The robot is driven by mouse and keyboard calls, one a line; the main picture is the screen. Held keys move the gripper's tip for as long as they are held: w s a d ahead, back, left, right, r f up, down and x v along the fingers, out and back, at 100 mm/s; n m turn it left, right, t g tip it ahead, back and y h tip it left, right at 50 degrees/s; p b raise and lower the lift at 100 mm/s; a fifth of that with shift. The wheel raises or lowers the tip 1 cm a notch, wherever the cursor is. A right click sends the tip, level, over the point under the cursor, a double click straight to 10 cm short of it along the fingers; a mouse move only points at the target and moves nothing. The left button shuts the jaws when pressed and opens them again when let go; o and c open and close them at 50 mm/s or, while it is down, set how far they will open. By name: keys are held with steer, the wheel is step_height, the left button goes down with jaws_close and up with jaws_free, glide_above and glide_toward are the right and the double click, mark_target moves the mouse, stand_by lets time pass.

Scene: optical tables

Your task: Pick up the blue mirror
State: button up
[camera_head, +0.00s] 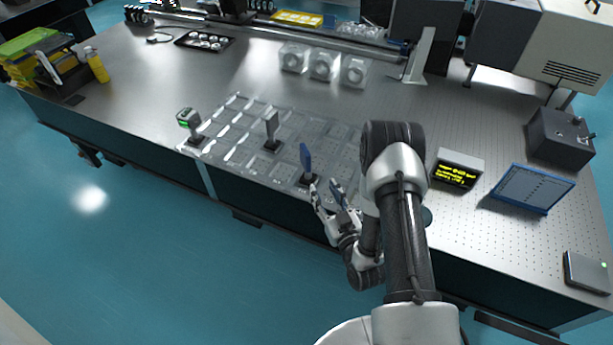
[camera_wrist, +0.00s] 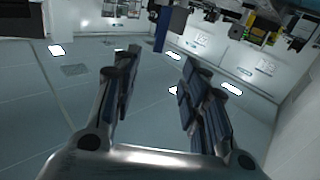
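The blue mirror (camera_head: 306,157) stands upright on a dark base (camera_head: 309,180) near the front edge of the optical table. In the wrist view a blue upright piece, apparently this mirror (camera_wrist: 161,30), shows beyond the fingertips, near the top middle. My gripper (camera_head: 328,190) is at the table's front edge, just right of and in front of the mirror's base. In the wrist view my gripper (camera_wrist: 158,72) has its two fingers spread, with nothing between them. The mirror looks apart from the fingers.
A grey upright plate on a base (camera_head: 271,127) and a green-lit device (camera_head: 188,119) stand left of the mirror on a clear gridded tray (camera_head: 233,137). A display box (camera_head: 458,169) and blue-framed panel (camera_head: 531,188) lie right of my arm. The table's middle is largely free.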

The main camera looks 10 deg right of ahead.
mark_target(306, 153)
steer(key=w+b, duration=0.1)
steer(key=w, duration=0.4)
steer(key=w+a, duration=0.1)
steer(key=w, duration=0.5)
steer(key=w+a+b, duration=0.1)
steer(key=w, duration=0.4)
steer(key=shift+w+a+f+b, duration=0.15)
steer(key=shift+w+a+b, duration=0.15)
steer(key=shift+w, duration=0.1)
steer(key=shift+c, duration=0.4)
steer(key=shift+d, duration=0.1)
jaws_close()
